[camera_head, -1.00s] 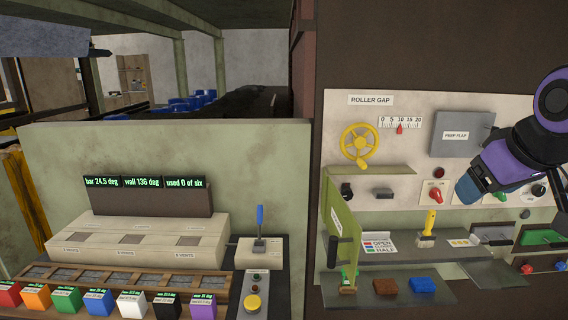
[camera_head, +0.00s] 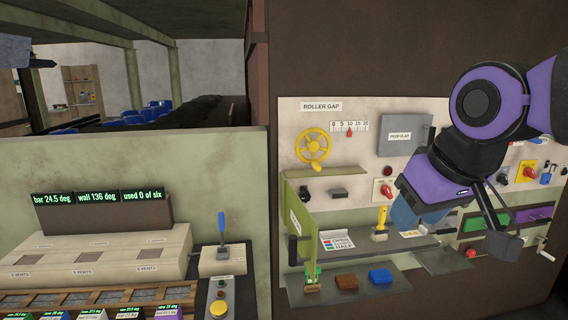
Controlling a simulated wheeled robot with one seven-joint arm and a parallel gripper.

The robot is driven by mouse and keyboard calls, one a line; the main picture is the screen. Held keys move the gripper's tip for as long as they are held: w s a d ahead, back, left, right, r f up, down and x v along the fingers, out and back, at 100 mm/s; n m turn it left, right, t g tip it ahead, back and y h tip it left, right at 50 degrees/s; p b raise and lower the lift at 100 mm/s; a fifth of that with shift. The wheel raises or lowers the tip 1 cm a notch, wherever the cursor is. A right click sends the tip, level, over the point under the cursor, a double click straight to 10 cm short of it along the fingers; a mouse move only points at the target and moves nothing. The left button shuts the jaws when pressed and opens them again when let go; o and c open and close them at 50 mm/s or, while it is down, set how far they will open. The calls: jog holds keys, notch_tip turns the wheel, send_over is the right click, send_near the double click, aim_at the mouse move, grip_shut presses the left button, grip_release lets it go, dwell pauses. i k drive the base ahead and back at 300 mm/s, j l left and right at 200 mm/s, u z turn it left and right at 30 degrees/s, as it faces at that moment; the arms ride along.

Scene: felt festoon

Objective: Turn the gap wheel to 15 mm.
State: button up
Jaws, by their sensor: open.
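The gap wheel (camera_head: 314,148) is a yellow handwheel with a knob on its rim, mounted on the pale panel under the ROLLER GAP label (camera_head: 321,106). The scale (camera_head: 349,124) to its right runs from 0 to 20. Its red pointer (camera_head: 348,133) stands at about 10. My gripper (camera_head: 497,228) is at the right, well right of and below the wheel, in front of the panel. It is open, touches nothing that I can see, and its fingertips are hard to make out. The wheel is not hidden.
A grey PREP FLAP cover (camera_head: 405,134) is right of the scale. A green upright plate (camera_head: 300,220) stands below the wheel and juts forward. A shelf holds a brown block (camera_head: 346,281) and a blue block (camera_head: 381,276). The space before the wheel looks clear.

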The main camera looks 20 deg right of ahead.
aim_at(314, 147)
jog(key=l+u, duration=0.4)
jog(key=k+l+u, duration=0.15)
jog(key=l+u, duration=0.25)
jog(key=k+l, duration=0.15)
jog(key=l, duration=0.25)
jog(key=k+l+u, duration=0.15)
jog(key=l, duration=0.25)
jog(key=k+l, duration=0.15)
jog(key=l, duration=0.25)
jog(key=k+l+u, duration=0.1)
jog(key=l, duration=0.3)
jog(key=k+l+u, duration=0.1)
jog(key=k+l, duration=0.3)
jog(key=l, duration=0.3)
jog(key=k+l, duration=0.15)
jog(key=l, duration=0.15)
jog(key=k+l, duration=0.15)
jog(key=l, duration=0.15)
jog(key=k+l, duration=0.15)
jog(key=l, duration=0.15)
jog(key=i+j+u, duration=0.3)
jog(key=i+j, duration=0.5)
